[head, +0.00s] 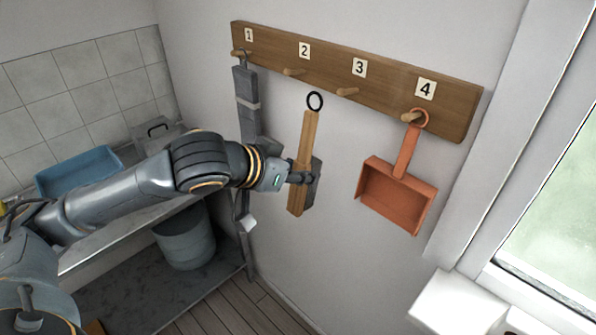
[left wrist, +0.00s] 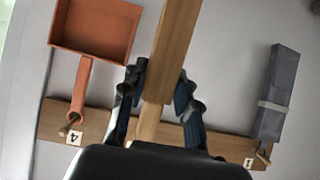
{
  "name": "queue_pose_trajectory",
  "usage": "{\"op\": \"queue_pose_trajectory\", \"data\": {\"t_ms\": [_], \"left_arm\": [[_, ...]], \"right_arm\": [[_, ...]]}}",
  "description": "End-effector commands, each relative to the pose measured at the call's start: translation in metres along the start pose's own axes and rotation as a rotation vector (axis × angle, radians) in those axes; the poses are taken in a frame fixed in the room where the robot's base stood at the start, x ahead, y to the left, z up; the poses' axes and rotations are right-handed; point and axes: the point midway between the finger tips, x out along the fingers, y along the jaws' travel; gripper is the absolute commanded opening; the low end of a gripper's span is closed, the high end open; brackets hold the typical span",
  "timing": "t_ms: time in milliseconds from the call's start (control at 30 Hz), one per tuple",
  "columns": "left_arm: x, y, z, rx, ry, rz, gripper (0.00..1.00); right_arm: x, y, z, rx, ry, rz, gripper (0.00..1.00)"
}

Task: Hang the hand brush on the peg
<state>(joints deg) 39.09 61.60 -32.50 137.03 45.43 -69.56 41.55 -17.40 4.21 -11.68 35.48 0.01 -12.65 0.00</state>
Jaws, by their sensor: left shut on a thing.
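The hand brush (head: 308,140) has a long wooden body with a black ring (head: 315,101) at its top. My left gripper (head: 303,178) is shut on its lower part and holds it nearly upright in front of the wall. The ring is below the rail, between peg 2 (head: 293,71) and peg 3 (head: 347,92) in the picture, and on neither. Both pegs are bare. In the left wrist view the brush (left wrist: 172,50) runs between the fingers (left wrist: 160,98); its ring is hidden there. My right gripper is out of view.
The wooden rail (head: 385,95) carries numbered pegs. A grey folded thing (head: 247,100) hangs at peg 1, an orange dustpan (head: 398,195) on peg 4. A blue tray (head: 78,172) is on the counter at left, with a bucket (head: 185,238) below. A window is at right.

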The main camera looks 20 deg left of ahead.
Motion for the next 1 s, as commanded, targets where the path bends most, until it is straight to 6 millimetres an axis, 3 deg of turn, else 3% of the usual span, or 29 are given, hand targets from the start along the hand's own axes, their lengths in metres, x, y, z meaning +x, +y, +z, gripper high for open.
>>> {"op": "queue_pose_trajectory", "data": {"t_ms": [267,1000], "left_arm": [[0.015,0.001,-0.008,-0.002,-0.001,0.000,0.00],[0.054,0.000,-0.028,-0.001,-0.003,-0.001,0.00]], "right_arm": [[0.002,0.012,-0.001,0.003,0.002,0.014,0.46],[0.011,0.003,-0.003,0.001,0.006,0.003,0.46]]}}
